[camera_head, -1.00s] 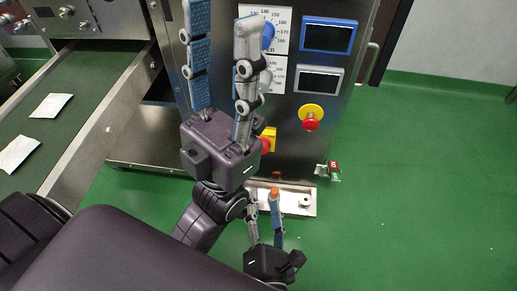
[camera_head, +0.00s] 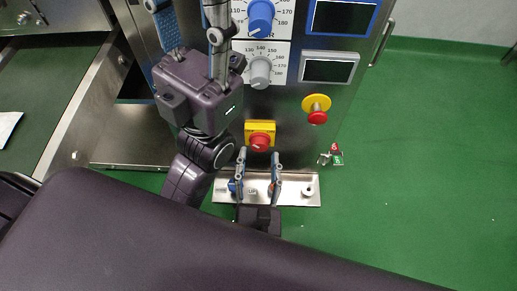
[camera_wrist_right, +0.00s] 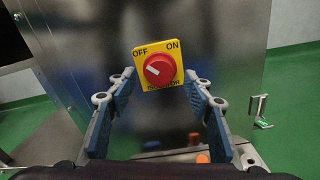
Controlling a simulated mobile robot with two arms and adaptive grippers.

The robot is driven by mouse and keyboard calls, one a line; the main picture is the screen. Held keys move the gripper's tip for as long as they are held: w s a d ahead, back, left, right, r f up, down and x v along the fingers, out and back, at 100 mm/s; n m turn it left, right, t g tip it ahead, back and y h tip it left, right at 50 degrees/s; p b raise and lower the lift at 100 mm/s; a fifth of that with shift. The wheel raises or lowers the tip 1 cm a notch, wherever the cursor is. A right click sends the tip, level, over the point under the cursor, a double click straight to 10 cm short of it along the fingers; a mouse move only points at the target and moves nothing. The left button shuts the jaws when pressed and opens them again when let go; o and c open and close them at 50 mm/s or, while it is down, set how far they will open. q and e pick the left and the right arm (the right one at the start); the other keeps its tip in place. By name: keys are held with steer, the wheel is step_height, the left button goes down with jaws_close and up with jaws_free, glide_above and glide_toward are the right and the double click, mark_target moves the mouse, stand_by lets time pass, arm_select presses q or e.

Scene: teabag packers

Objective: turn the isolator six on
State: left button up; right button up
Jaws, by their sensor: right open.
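The isolator (camera_head: 259,141) is a red knob on a yellow plate, low on the steel cabinet front. In the right wrist view the isolator knob (camera_wrist_right: 159,70) is marked OFF and ON, and its white pointer slants toward OFF. My right gripper (camera_head: 257,153) is open and empty below the isolator in the head view. In the right wrist view its blue-padded fingers (camera_wrist_right: 160,82) stand either side of the yellow plate, apart from the knob. My left gripper (camera_head: 188,8) is higher up, left of the dials, its fingers spread and its tips cut by the frame edge.
A red stop button on a yellow ring (camera_head: 317,109) is right of the isolator. Above are a blue dial (camera_head: 261,17), a grey dial (camera_head: 260,72) and a display (camera_head: 328,69). A steel tray (camera_head: 292,200) lies below.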

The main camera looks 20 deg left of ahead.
mark_target(260, 143)
steer(key=shift+x, duration=1.45)
steer(key=c, duration=1.2)
